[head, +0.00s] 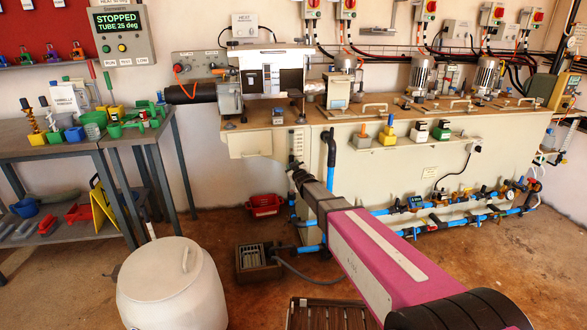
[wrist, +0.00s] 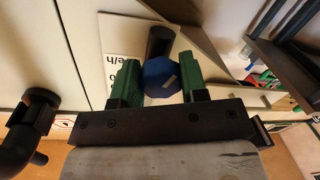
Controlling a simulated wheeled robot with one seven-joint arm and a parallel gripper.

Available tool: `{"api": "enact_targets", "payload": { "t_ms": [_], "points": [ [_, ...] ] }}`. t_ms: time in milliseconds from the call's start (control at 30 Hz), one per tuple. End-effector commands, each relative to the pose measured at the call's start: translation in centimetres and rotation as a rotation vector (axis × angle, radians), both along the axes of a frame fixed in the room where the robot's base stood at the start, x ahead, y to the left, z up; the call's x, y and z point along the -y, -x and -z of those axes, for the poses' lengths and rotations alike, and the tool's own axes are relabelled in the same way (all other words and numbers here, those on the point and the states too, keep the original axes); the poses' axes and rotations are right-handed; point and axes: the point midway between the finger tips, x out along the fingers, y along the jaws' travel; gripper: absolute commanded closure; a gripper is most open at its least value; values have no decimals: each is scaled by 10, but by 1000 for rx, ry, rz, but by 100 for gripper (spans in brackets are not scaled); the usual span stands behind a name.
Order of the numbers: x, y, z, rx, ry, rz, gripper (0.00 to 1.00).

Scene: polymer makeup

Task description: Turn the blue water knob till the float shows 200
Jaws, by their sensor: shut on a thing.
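The blue water knob (wrist: 162,84) is in the wrist view, with a small pale mark on its face. My gripper (wrist: 160,76) has its two green fingers on either side of the knob and is shut on it. A dark cylinder (wrist: 160,42) stands just beyond the knob, over a white label plate (wrist: 121,42) with partly cut-off lettering. In the head view my gripper (head: 298,174) is at the left end of the machine's front. The knob is hidden there, and I cannot make out the float or its reading.
A blue pipe (head: 330,150) runs down the machine front (head: 400,165) close to my gripper. A large white drum (head: 172,285) stands at lower left. A black pipe elbow (wrist: 35,115) is left of my gripper.

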Motion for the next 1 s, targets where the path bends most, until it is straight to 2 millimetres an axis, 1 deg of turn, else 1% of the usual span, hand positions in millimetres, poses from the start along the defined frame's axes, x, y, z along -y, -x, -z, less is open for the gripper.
{"api": "enact_targets", "payload": {
  "t_ms": [233, 667, 700, 733, 767, 1000],
  "points": [
    [-1, 1, 1, 14, 60, -1, 84],
    [-1, 1, 1, 15, 68, 0, 84],
    [-1, 1, 1, 15, 68, 0, 47],
    [-1, 1, 1, 15, 68, 0, 38],
    [0, 1, 1, 16, 67, -1, 36],
    [0, 1, 0, 17, 66, 0, 36]
  ]
}}
